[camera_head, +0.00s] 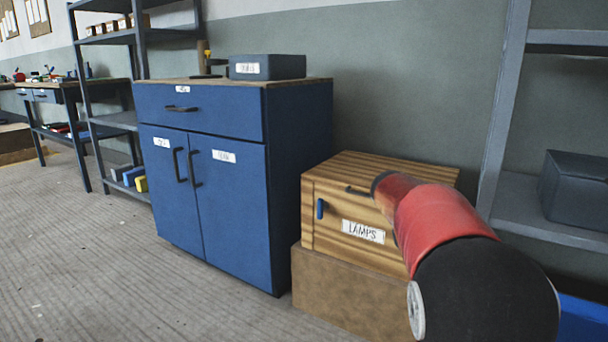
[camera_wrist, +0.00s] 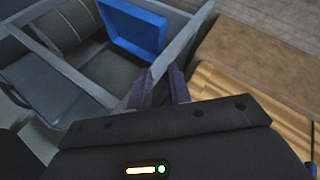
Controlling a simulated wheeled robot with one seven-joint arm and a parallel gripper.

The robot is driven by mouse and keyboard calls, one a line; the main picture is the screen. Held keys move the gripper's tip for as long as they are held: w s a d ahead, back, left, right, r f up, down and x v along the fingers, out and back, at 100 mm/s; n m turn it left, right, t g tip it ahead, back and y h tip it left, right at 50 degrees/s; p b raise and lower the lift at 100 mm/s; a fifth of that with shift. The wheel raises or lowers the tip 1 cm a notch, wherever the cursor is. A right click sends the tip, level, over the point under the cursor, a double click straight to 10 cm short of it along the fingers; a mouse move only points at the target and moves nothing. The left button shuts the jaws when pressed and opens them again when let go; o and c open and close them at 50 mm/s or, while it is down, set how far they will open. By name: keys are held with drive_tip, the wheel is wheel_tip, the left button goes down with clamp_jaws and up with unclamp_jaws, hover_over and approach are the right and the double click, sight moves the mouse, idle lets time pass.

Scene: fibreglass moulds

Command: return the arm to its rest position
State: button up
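My arm (camera_head: 440,225), red and black, reaches in from the lower right in the camera_head view, in front of the wooden LAMPS cabinet. My gripper is hidden in that view. In the camera_wrist view my gripper (camera_wrist: 160,84) shows two dark purple fingers with a gap between them and nothing held. The fingers point towards the grey shelf unit and the wooden cabinet's edge. I cannot tell how far they are from either.
The wooden LAMPS cabinet (camera_head: 325,230) stands on a brown block (camera_head: 345,295), its door shut. A blue cabinet (camera_head: 230,200) stands left of it. A grey shelf (camera_head: 530,205) holding a dark box (camera_head: 575,190) is at right. A blue bin (camera_wrist: 135,32) is near the fingers. Floor at left is clear.

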drive_tip(key=s+a+f+n+t+y, duration=0.15)
drive_tip(key=s+a+y, duration=0.4)
drive_tip(key=s, duration=0.85)
drive_tip(key=s+a+f+t+y, duration=0.25)
drive_tip(key=s+a, duration=0.55)
drive_tip(key=s, duration=0.6)
wheel_tip(320, 180, up, 14)
drive_tip(key=p, duration=1.3)
drive_tip(key=shift+f+p, duration=0.15)
drive_tip(key=shift+p, duration=0.15)
drive_tip(key=shift+s, duration=0.1)
